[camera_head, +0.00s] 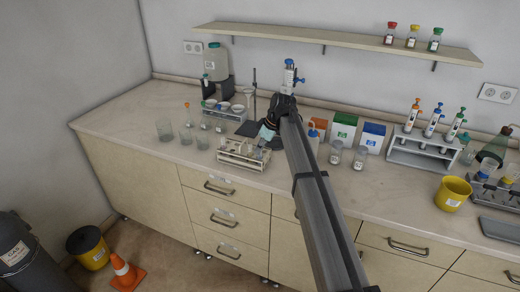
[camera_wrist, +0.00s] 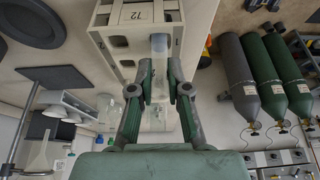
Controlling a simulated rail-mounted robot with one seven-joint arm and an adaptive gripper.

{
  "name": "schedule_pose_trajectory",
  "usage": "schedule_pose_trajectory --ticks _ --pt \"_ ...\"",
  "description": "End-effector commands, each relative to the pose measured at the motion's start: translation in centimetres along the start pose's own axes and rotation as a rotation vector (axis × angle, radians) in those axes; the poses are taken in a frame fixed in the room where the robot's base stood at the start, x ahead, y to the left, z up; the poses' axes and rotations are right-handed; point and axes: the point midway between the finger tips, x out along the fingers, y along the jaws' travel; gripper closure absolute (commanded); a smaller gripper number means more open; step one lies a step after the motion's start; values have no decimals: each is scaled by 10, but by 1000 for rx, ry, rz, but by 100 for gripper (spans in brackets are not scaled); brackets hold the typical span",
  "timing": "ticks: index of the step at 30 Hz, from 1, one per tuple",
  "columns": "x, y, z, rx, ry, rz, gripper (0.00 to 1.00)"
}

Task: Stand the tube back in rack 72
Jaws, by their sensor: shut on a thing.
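The white rack (camera_head: 243,155) stands on the bench in the head view, with several tubes in it. In the head view my gripper (camera_head: 268,132) is just above the right part of the rack. The tube's lower end and whether it is in a hole cannot be told.
Glass beakers (camera_head: 164,130) stand left of the rack. A burette stand (camera_head: 253,105) is behind it. Boxes (camera_head: 344,128) and lidded jars (camera_head: 336,152) are to the right, then a pipette stand (camera_head: 423,150) and a yellow pot (camera_head: 452,193). The bench's front left is clear.

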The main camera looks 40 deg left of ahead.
Motion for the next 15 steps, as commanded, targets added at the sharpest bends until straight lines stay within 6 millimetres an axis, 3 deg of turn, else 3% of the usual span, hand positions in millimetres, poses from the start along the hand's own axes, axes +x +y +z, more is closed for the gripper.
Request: schedule_pose_trajectory --ticks 3,14,15 --pt "10 0 4 1 0 1 100" --pt "14 0 6 1 0 1 100" --pt "14 0 6 1 0 1 80"
